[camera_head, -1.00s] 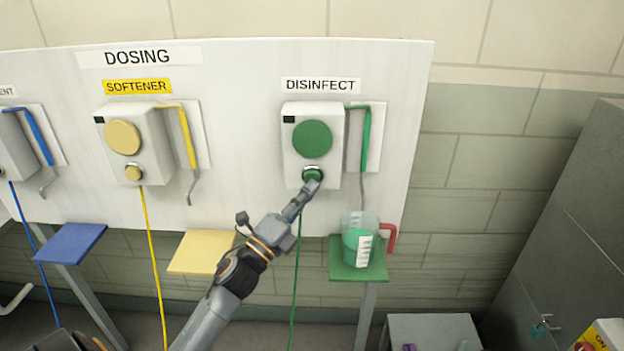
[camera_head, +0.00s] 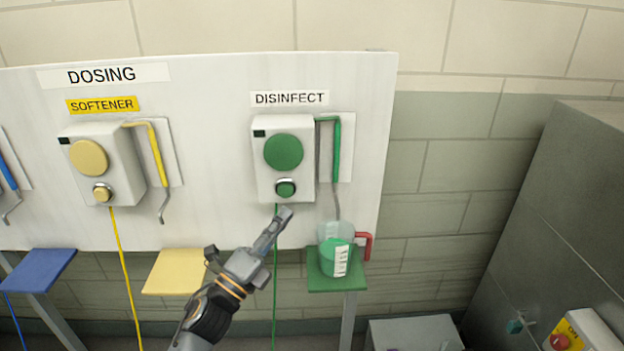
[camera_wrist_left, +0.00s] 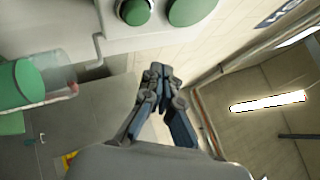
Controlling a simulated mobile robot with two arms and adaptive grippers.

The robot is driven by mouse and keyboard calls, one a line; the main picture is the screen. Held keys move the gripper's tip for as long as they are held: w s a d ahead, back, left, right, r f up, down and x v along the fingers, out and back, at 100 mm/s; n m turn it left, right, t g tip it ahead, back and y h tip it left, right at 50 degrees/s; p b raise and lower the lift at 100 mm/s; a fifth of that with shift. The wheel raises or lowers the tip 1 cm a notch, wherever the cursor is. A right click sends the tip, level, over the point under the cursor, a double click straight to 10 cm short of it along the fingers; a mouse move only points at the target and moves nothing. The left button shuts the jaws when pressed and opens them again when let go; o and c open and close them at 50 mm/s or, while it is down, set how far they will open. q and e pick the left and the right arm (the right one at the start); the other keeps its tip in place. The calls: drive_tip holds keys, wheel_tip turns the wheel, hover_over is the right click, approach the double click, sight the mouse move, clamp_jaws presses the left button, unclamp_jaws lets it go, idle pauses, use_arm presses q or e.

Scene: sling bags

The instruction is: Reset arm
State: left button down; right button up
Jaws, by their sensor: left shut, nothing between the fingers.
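My left gripper (camera_head: 284,214) is shut and empty, just below the green button (camera_head: 285,189) of the disinfect dosing unit (camera_head: 262,172) and apart from it. In the left wrist view its closed fingertips (camera_wrist_left: 157,70) point toward the unit, and the green button (camera_wrist_left: 134,11) shows at the top. A clear jug (camera_head: 336,249) with green liquid and a red handle stands upright on the green shelf (camera_head: 322,284), under the unit's spout. My right gripper is not in view.
A yellow softener unit (camera_head: 92,160) hangs to the left, above an empty yellow shelf (camera_head: 174,272). A blue shelf (camera_head: 38,271) is farther left. A grey cabinet (camera_head: 568,205) stands at the right, with a box with a red button (camera_head: 583,330) in front.

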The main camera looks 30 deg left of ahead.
use_arm(q)
wheel_tip(320, 180, down, 22)
drive_tip(key=w+a+n+g+y, duration=0.25)
drive_tip(key=n+g, duration=0.25)
drive_tip(key=n, duration=0.3)
drive_tip(key=s+d+f+n+g+y+b, duration=0.1)
drive_tip(key=s+d+f+n+g, duration=0.2)
drive_tip(key=f, duration=0.9)
drive_tip(key=s+f+n+g+b, duration=0.1)
drive_tip(key=s+f+n+g, duration=0.3)
drive_tip(key=f, duration=0.8)
drive_tip(key=s+d+f+n+g, duration=0.1)
drive_tip(key=s+d+f+g, duration=0.1)
drive_tip(key=s+f, duration=0.7)
drive_tip(key=s+d+f+n+g, duration=0.2)
drive_tip(key=s+d+f+g, duration=0.1)
drive_tip(key=s+f, duration=0.65)
drive_tip(key=s+d+f+n+g, duration=0.1)
drive_tip(key=s+f+g, duration=0.1)
drive_tip(key=s, duration=0.7)
drive_tip(key=s+d+f+n+g+b, duration=0.1)
drive_tip(key=s+f, duration=0.4)
drive_tip(key=s, duration=0.5)
drive_tip(key=shift+d+n+g, duration=0.45)
drive_tip(key=shift+n+g, duration=0.05)
drive_tip(key=shift+g, duration=0.4)
drive_tip(key=shift+f, duration=0.1)
